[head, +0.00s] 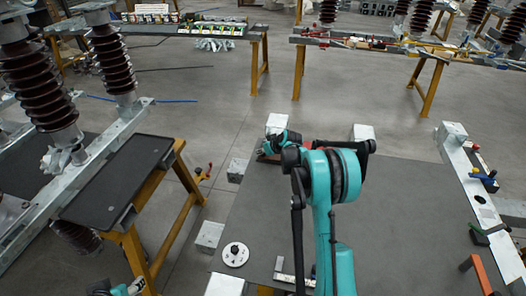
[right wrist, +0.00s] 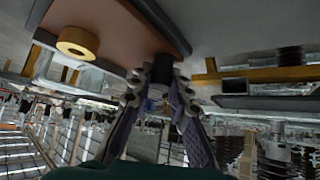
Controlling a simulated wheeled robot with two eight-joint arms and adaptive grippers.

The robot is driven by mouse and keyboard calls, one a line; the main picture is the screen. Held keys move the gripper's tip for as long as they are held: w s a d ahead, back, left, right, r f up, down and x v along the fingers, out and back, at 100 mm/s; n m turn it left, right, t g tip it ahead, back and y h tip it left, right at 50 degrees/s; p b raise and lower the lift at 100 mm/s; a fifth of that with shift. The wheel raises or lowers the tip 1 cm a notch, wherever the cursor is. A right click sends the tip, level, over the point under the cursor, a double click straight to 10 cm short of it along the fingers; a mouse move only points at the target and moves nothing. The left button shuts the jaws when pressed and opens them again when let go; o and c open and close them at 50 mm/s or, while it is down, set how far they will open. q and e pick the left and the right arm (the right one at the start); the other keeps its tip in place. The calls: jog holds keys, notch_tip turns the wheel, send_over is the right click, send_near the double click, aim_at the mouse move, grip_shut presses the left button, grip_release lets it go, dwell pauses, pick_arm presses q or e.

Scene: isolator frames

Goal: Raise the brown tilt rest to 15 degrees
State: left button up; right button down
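In the right wrist view a brown board (right wrist: 120,22), which looks like the tilt rest, spans the top, with a tan ring (right wrist: 78,42) on its face. My right gripper (right wrist: 160,80) has its two fingers on either side of a dark knob-like part (right wrist: 162,68) at the board's edge. Whether the fingers press on it is unclear. In the head view my right arm covers most of this spot, and only a small reddish-brown sliver (head: 266,156) shows past it. The rest's angle cannot be read.
The grey table top (head: 400,230) is mostly bare. A white disc (head: 235,254) lies near its left edge and pale blocks (head: 276,123) stand along its edges. A metal beam (head: 480,200) with clamps runs along the right. A black tray (head: 115,180) rests on a yellow trestle at left.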

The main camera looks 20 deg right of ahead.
jog(key=shift+w+d+r+m+g+y+p, duration=0.15)
jog(key=shift+w+d+r+g+y+p, duration=0.1)
jog(key=shift+r+g+p, duration=0.4)
jog(key=shift+w+d+r+m+g+y+p, duration=0.2)
jog(key=shift+r+p, duration=0.25)
jog(key=shift+p, duration=0.5)
jog(key=shift+w+d+r+p, duration=0.1)
jog(key=shift+w+r+p, duration=0.15)
jog(key=shift+r+p, duration=0.05)
jog(key=c, duration=1.4)
grip_release()
jog(key=shift+f, duration=0.1)
jog(key=v, duration=1.2)
jog(key=shift+d, duration=0.1)
